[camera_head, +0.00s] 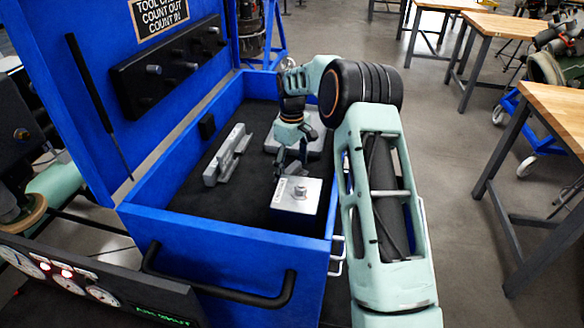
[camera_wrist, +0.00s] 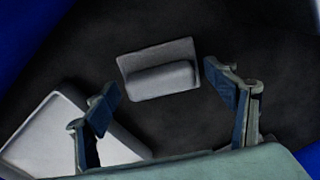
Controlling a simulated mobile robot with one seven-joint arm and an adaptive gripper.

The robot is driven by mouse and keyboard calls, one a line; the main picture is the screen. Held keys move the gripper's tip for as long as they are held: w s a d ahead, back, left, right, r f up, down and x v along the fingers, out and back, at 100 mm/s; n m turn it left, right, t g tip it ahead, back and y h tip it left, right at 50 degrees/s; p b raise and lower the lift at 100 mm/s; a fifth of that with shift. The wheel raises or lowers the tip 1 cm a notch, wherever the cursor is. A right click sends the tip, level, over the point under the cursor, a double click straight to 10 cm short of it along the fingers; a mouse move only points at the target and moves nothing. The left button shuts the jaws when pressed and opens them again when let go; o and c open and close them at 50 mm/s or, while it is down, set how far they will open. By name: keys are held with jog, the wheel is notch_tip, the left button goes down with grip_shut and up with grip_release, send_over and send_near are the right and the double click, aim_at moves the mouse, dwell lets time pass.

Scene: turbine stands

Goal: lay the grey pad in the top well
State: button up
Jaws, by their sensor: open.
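My gripper (camera_head: 292,166) points down inside the blue tool chest, its fingers open. In the wrist view, my gripper (camera_wrist: 162,96) has its fingers apart, with a small grey stepped piece (camera_wrist: 158,57) lying on the dark floor between and beyond them. This piece has a flat base and a raised rounded bar. A pale flat plate (camera_wrist: 50,135) lies at lower left, partly behind the left finger. In the head view, a light grey plate (camera_head: 315,136) lies behind my gripper, partly hidden. I cannot tell which piece is the grey pad. I cannot make out a top well.
The chest (camera_head: 225,245) has upright walls and a raised lid with a dark rack (camera_head: 168,68). Inside, a notched grey bracket (camera_head: 228,155) lies at left and a silver-topped block with a knob (camera_head: 297,193) at front. Dark floor between them is clear.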

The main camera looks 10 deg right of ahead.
aim_at(292, 167)
jog(key=shift+o, duration=0.6)
jog(key=shift+r, duration=0.1)
jog(key=shift+r+p, duration=2.4)
jog(key=shift+r, duration=1)
